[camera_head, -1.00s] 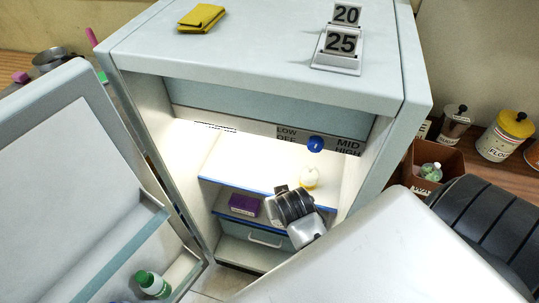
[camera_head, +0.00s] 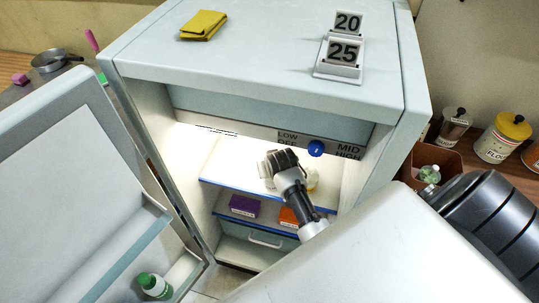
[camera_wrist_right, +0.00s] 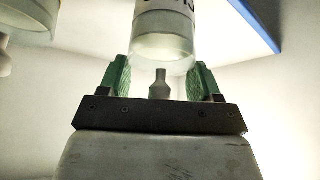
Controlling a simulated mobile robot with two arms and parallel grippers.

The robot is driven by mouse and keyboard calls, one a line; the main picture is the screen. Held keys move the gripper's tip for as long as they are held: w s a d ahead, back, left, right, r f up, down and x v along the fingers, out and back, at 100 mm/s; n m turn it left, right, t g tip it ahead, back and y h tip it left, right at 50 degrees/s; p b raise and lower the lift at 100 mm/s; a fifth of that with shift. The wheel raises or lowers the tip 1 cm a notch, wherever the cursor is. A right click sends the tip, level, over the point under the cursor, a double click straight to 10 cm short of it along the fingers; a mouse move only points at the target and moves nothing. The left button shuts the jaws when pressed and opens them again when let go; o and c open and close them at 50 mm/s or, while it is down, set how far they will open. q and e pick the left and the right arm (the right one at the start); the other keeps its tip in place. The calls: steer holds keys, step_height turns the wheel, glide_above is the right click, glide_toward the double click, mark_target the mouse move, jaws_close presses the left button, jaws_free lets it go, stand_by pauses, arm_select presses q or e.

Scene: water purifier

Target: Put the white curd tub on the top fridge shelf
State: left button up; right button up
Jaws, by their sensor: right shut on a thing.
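The white curd tub (camera_wrist_right: 163,35) is between the green finger pads of my right gripper (camera_wrist_right: 162,82) in the right wrist view. Dark lettering shows at the top edge of that view. The gripper is shut on the tub. In the head view the right gripper (camera_head: 281,160) is inside the open fridge, over the lit top shelf (camera_head: 228,165) with its blue front edge. There the tub is mostly hidden by the gripper, and I cannot tell whether it touches the shelf. My left gripper is not in view.
A pale yellowish container (camera_head: 312,179) stands on the top shelf just right of the gripper. A purple box (camera_head: 244,206) and an orange box (camera_head: 288,217) lie on the shelf below. The open fridge door (camera_head: 75,190) is at left. The top shelf's left part is clear.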

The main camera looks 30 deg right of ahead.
steer(key=w, duration=0.1)
steer(key=w+d, duration=0.1)
steer(key=w, duration=0.1)
steer(key=shift+r, duration=0.1)
steer(key=shift+s+f+p, duration=0.1)
steer(key=shift+f+p, duration=0.25)
steer(key=shift+p, duration=0.05)
steer(key=shift+f, duration=0.1)
steer(key=shift+s, duration=0.15)
steer(key=o, duration=1)
steer(key=shift+f, duration=0.1)
